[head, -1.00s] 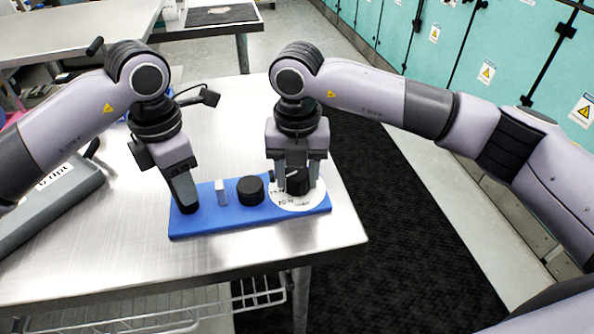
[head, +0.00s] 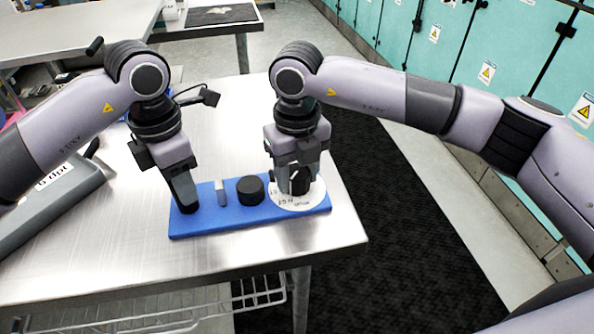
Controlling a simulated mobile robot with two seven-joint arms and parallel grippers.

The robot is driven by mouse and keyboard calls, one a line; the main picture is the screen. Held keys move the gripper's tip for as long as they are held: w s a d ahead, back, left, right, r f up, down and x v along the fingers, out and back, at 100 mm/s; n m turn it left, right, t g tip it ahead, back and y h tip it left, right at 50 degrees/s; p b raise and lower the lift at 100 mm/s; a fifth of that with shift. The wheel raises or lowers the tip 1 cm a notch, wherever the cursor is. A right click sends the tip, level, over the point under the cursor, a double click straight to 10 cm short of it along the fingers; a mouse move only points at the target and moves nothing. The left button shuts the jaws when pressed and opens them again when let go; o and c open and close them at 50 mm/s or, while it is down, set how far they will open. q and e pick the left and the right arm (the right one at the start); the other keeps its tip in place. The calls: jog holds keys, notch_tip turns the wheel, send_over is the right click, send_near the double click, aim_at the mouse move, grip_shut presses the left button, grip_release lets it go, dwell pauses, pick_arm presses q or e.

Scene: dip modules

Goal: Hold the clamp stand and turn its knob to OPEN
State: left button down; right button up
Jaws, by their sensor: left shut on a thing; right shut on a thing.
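The clamp stand is a blue flat base (head: 235,222) on the metal table. It carries a small grey upright block (head: 220,193), a black round cylinder (head: 250,190) and a white lettered dial disc (head: 312,198) at its right end. My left gripper (head: 186,205) is shut on the left end of the base. My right gripper (head: 299,187) points down over the disc and is shut on the black knob (head: 299,184), which its fingers partly hide. The lettering on the disc is too small to read surely.
The bare metal table (head: 225,120) has free room behind the stand. A grey tray (head: 60,205) lies at the left. The table's right edge is close to the disc, with a dark floor mat (head: 400,220) beyond. Teal cabinets (head: 470,50) stand behind.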

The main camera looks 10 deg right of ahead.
aim_at(296, 172)
jog(key=n, duration=0.4)
jog(key=shift+n, duration=0.3)
jog(key=shift+a+n, duration=0.1)
jog(key=shift+n, duration=1.8)
jog(key=o, duration=1.1)
notch_tip(296, 172, up, 12)
jog(key=shift+r, duration=0.1)
pick_arm(q)
jog(key=c, duration=0.6)
grip_release()
